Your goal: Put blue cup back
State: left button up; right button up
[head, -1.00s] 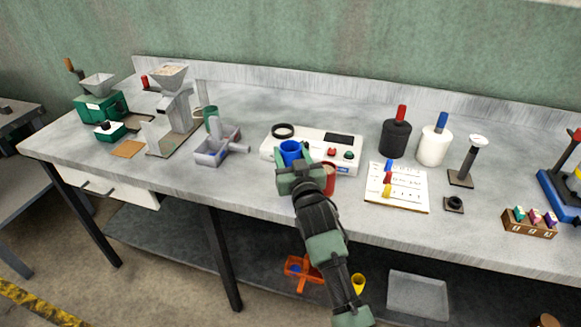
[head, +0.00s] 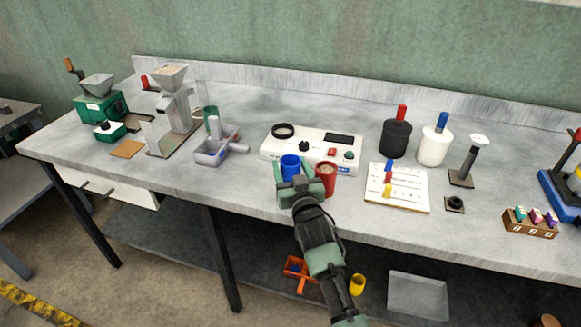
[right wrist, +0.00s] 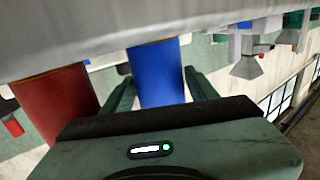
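The blue cup (head: 291,169) stands upright on the table just in front of the white panel device, to the left of a red cup (head: 327,178). My right gripper (head: 293,177) is open, with one finger on each side of the blue cup. In the right wrist view, which looks upside down, the blue cup (right wrist: 158,75) shows between the two spread fingers, with a gap visible at the right finger. The red cup (right wrist: 55,103) is close outside the left finger there. My left gripper is not in view.
The white panel device (head: 312,143) with a black ring stands behind the cups. A grey tray (head: 210,158) is to the left, and a card with coloured pegs (head: 413,190) to the right. Under the table are an orange holder (head: 300,283) and a yellow cup (head: 357,285).

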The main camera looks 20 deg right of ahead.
jog(key=shift+s+r, duration=0.1)
jog(key=shift+s, duration=0.05)
jog(key=s, duration=0.7)
jog(key=s+a, duration=0.1)
jog(key=s, duration=0.3)
jog(key=shift+s+b, duration=0.3)
jog(key=shift+s, duration=0.05)
